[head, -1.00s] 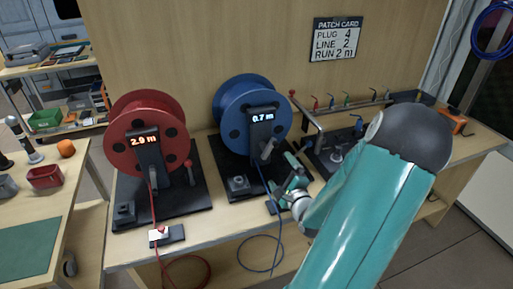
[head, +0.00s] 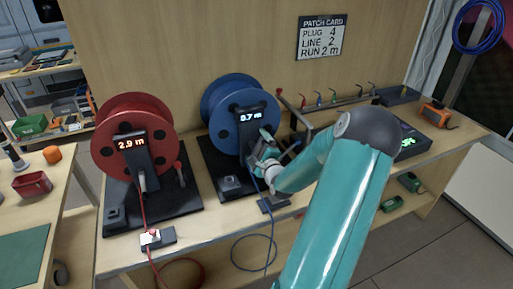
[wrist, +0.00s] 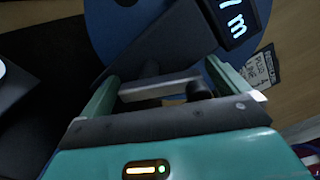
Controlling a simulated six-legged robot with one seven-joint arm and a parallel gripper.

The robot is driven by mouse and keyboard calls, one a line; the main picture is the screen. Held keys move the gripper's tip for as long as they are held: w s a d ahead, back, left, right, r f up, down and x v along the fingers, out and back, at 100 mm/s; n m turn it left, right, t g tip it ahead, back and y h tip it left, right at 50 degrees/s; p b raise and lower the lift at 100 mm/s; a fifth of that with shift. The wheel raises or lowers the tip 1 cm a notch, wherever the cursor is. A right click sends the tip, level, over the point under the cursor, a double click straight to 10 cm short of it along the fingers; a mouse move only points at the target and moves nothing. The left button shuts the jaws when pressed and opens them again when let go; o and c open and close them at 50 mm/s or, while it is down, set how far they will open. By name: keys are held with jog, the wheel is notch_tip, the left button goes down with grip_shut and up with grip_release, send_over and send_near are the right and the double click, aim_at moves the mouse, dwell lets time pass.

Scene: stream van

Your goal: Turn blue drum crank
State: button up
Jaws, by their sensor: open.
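The blue drum (head: 222,108) stands upright on its black base on the bench, with a display (head: 251,118) that seems to read 0.7 m. My gripper (head: 264,147) is in front of the drum's right side, just below the display. In the wrist view the blue drum (wrist: 125,40) fills the back, and the grey crank (wrist: 160,88) with its dark knob lies between my two open teal fingers (wrist: 165,90). I cannot tell whether a finger touches the crank. In the head view my gripper mostly hides the crank.
The red drum (head: 130,122), reading 2.9 m, stands to the left on its own base. A blue cable (head: 273,235) hangs in a loop at the bench front. A rail with several coloured plugs (head: 335,98) and an orange box (head: 437,113) are to the right.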

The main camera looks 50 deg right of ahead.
jog(key=shift+w+d, duration=0.1)
jog(key=shift+w, duration=0.2)
jog(key=shift+c, duration=0.2)
jog(key=c, duration=0.8)
jog(key=shift+n, duration=0.3)
